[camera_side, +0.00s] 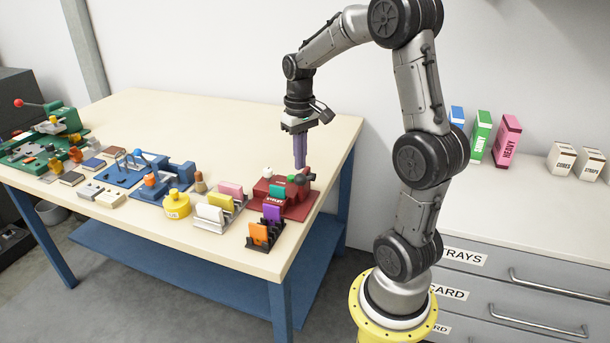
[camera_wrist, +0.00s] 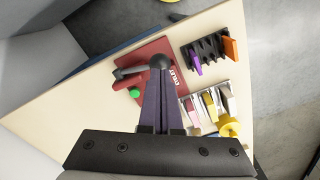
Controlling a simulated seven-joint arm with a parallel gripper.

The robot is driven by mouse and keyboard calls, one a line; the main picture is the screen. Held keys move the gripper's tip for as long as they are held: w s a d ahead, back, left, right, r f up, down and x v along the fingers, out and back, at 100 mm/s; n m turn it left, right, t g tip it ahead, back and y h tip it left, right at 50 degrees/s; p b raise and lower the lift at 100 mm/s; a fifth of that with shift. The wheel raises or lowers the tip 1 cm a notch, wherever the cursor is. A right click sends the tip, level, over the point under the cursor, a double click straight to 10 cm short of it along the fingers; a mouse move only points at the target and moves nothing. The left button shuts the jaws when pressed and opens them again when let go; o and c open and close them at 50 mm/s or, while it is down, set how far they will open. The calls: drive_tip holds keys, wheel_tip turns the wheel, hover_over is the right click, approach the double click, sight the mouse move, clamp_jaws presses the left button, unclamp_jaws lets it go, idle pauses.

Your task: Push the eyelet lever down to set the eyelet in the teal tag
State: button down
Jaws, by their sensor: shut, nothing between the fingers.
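The red eyelet press (camera_side: 291,208) stands near the right end of the table; its red base with the EYELET label also shows in the wrist view (camera_wrist: 150,52). The teal tag (camera_side: 276,192) is at the press's front; my fingers seem to hide it in the wrist view. The lever's dark ball knob (camera_wrist: 160,62) and grey bar (camera_wrist: 134,71) lie across the press. My gripper (camera_side: 300,166) points down over the press with its fingers shut and empty. In the wrist view its fingertips (camera_wrist: 160,75) overlap the knob; I cannot tell whether they touch.
A black rack (camera_side: 266,243) with orange and purple tags stands in front of the press. A pale rack (camera_side: 212,221) with pink and yellow tags and a yellow pot (camera_side: 177,206) are to its left. A blue tool (camera_side: 133,170) is farther left. The table's back is clear.

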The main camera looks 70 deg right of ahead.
sight(299, 176)
drive_tip(key=shift+f, duration=0.15)
idle(0.3)
drive_tip(key=shift+f, duration=0.8)
drive_tip(key=shift+a+f, duration=0.15)
drive_tip(key=shift+f, duration=0.8)
drive_tip(key=shift+a+f, duration=0.15)
drive_tip(key=shift+f, duration=0.85)
drive_tip(key=shift+f, duration=1.3)
drive_tip(key=shift+d+r, duration=0.15)
drive_tip(key=shift+r, duration=2.1)
drive_tip(key=shift+d+r, duration=0.1)
drive_tip(key=shift+r, duration=2.4)
